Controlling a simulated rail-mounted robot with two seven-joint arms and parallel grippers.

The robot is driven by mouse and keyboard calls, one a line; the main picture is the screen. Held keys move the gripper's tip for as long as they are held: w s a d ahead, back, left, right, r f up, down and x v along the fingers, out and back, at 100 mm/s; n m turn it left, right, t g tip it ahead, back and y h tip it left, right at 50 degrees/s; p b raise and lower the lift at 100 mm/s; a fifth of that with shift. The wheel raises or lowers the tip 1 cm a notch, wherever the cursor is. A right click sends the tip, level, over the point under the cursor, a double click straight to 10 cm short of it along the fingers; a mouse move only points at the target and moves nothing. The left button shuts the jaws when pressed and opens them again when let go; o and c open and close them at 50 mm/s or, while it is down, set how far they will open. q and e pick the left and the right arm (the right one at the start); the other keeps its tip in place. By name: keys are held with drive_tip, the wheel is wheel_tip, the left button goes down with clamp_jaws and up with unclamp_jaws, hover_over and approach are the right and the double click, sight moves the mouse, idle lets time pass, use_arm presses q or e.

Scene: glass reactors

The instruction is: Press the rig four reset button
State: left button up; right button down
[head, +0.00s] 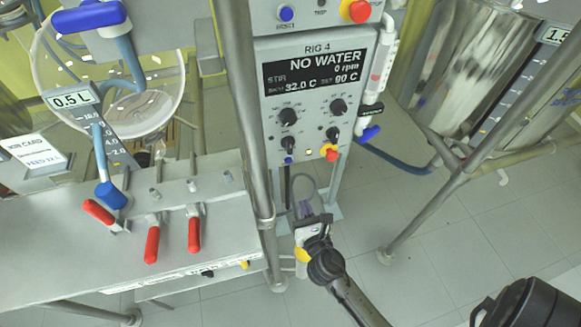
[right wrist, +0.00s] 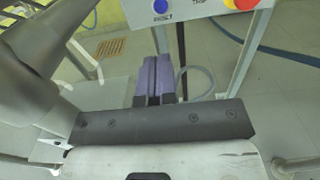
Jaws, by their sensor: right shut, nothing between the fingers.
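The rig four control box (head: 315,95) has a display reading RIG 4, NO WATER. The small blue reset button (head: 288,160) is at its lower left edge. It also shows at the top of the right wrist view as a blue button (right wrist: 160,6) with a label beneath. My right gripper (head: 305,208) is below the box, with its purple fingertips (right wrist: 152,80) shut and empty. It is apart from the button, lower and slightly right of it in the head view. My left gripper is not in view.
A red and yellow stop knob (head: 330,152) is right of the button. An upper box has another blue button (head: 286,13). A steel post (head: 243,110) stands left of the box; a bench with red-handled valves (head: 152,240) is farther left.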

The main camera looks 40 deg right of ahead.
sight(289, 161)
idle(0.4)
drive_tip(key=b+x, duration=0.3)
drive_tip(key=x, duration=0.9)
drive_tip(key=shift+w+d+f+b, duration=0.1)
drive_tip(key=shift+f+b, duration=0.05)
drive_tip(key=shift+b, duration=0.2)
drive_tip(key=shift+b+x, duration=0.3)
drive_tip(key=shift+x, duration=0.55)
